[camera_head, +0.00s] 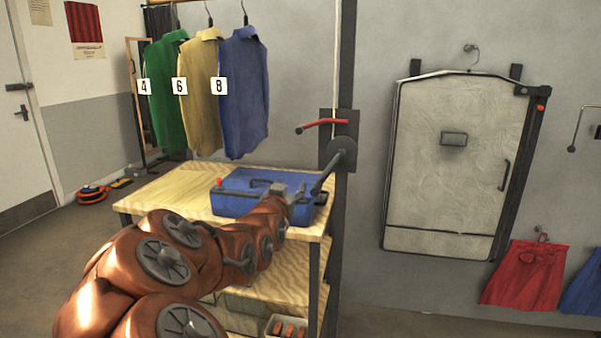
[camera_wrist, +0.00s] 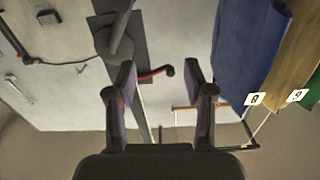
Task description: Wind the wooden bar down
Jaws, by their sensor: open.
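A winch with a dark round drum (camera_head: 342,150) is fixed to a dark upright post right of the hanging shirts. Its dark crank arm (camera_head: 324,180) slants down to the left. A red lever (camera_head: 322,123) sticks out left above the drum, and a pale rope (camera_head: 336,60) runs upward. My gripper (camera_head: 294,195) is low and left of the drum, in front of a blue toolbox. In the wrist view my gripper (camera_wrist: 163,78) is open and empty, with the red lever (camera_wrist: 154,72) seen beyond its fingers. I cannot clearly identify the wooden bar.
The blue toolbox (camera_head: 232,205) stands on a wooden shelf unit (camera_head: 160,192) below the winch. Green (camera_head: 165,85), yellow (camera_head: 202,100) and blue (camera_head: 243,95) shirts hang above. A pale board (camera_head: 445,190) and a red skirt (camera_head: 525,278) hang on the right wall.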

